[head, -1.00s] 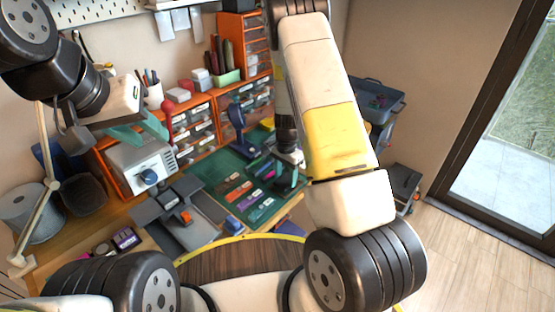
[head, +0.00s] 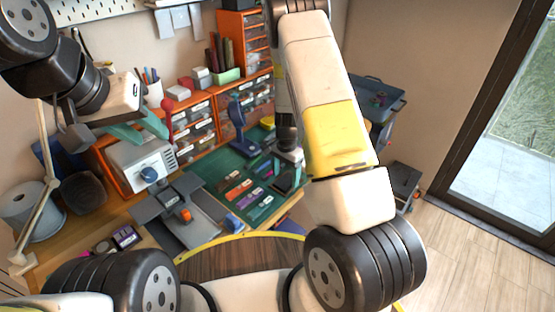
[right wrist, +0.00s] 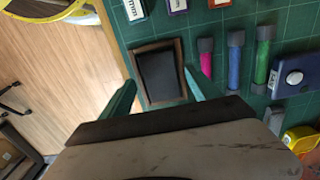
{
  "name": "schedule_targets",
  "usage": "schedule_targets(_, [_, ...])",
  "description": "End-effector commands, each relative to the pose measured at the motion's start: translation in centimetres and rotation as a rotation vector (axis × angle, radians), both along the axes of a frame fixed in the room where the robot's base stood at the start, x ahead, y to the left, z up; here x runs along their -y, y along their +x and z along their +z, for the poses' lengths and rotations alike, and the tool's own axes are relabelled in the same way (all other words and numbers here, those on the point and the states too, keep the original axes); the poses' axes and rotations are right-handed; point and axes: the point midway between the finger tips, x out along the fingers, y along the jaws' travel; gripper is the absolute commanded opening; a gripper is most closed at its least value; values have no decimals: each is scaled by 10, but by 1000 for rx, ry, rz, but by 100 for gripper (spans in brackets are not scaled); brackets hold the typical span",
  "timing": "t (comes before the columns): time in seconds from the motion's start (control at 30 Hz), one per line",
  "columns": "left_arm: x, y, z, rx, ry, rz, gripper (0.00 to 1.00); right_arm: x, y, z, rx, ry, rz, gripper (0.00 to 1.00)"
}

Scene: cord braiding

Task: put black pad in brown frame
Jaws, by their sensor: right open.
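The brown frame (right wrist: 140,88) lies on the green mat, in the right wrist view. A black pad (right wrist: 160,75) shows inside its border, a little askew; I cannot tell whether it is fully seated. My right gripper (right wrist: 157,92) is open, its teal fingertips apart on either side of the frame, with nothing between them but the view of frame and pad below. In the head view my right gripper (head: 290,158) is over the mat's right part, partly hidden by my arm. My left gripper (head: 150,128) hangs at the left near the grey machine, its teal fingers seen side-on.
The green mat (head: 222,172) holds several coloured tool packs. In the right wrist view, several coloured tubes (right wrist: 235,60) and a blue case (right wrist: 295,75) lie right of the frame. Orange drawer units (head: 195,125) stand behind. The wooden floor (right wrist: 50,55) shows beyond the table edge.

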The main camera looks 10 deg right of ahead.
Motion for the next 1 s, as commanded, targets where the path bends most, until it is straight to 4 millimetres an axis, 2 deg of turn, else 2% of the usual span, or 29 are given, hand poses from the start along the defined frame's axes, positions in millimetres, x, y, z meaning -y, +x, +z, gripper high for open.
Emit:
schedule_targets(0.4, [0,0,0,0,0,0,36,-1,1,89,5,0,2,71])
schedule_targets(0.5, [0,0,0,0,0,0,36,0,1,105,4,1,1,71])
schedule_targets(0.77, [0,0,0,0,0,0,36,-1,-2,131,10,13,13,71])
schedule_targets(0.87, [0,0,0,0,0,0,36,-5,-9,155,37,47,50,71])
schedule_targets(1.0, [0,0,0,0,0,0,36,-12,-29,206,107,111,155,71])
